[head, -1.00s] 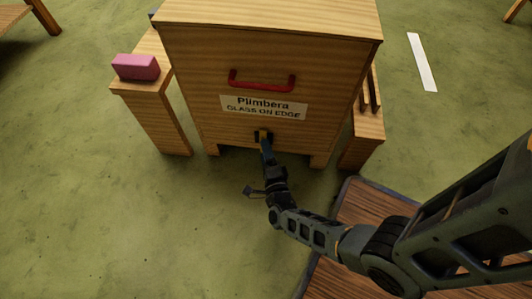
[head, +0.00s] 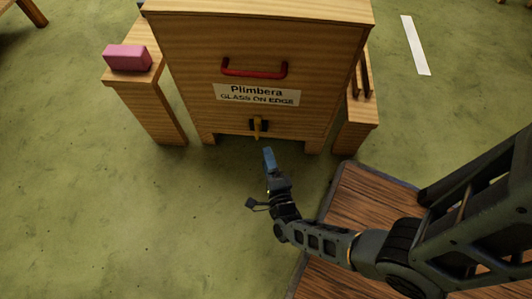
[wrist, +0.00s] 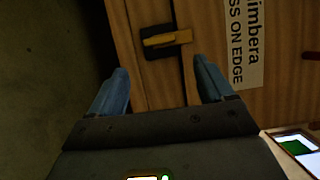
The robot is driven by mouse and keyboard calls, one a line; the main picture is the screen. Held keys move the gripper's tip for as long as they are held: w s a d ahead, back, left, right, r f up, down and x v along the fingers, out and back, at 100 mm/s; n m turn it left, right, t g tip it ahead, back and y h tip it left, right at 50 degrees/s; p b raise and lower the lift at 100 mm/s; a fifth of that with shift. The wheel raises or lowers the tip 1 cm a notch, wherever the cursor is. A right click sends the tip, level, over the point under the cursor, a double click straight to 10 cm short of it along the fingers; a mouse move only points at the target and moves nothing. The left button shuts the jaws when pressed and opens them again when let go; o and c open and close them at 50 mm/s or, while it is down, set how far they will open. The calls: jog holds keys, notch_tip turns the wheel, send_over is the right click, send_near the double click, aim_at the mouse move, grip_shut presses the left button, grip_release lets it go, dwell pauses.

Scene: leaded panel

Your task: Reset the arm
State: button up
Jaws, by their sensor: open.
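My gripper (head: 268,158) hangs in front of the wooden cabinet (head: 180,70), apart from it. In the wrist view my gripper (wrist: 160,92) shows two blue fingers spread wide with nothing between them. Ahead of the fingers is a yellow latch (wrist: 167,39) on a dark plate on the cabinet front. In the head view the yellow latch (head: 257,129) stands roughly upright near the cabinet's lower edge, just beyond my fingertips. A label (head: 256,95) reading "Plimbera GLASS ON EDGE" and a red handle (head: 254,70) are above it.
A pink block (head: 128,58) sits on the left wooden side stand (head: 150,85). A right side stand (head: 357,112) holds upright slats. A brown wooden platform (head: 355,200) with a dark edge lies under my arm. The green floor at left is clear.

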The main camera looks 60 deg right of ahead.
dwell(0.6)
jog(key=s+a+r+n+t+y, duration=0.4)
jog(key=s+a+r+n+y, duration=0.5)
jog(key=a+r+n, duration=0.5)
jog(key=s+r+n+y+p, duration=0.1)
jog(key=r+n+p, duration=0.3)
jog(key=r+p, duration=0.7)
jog(key=s+d+r+n+y+p, duration=0.1)
jog(key=r+n+p, duration=0.4)
jog(key=r+p, duration=0.7)
jog(key=s+r+n+g+y+p, duration=0.1)
jog(key=s+r+n+p, duration=0.3)
jog(key=r, duration=2.9)
jog(key=s+y+p, duration=0.1)
jog(key=p, duration=0.6)
jog(key=shift+d+r+n+p, duration=0.15)
jog(key=shift+r+n+p, duration=0.05)
jog(key=shift+n+p, duration=0.1)
jog(key=shift+s, duration=0.1)
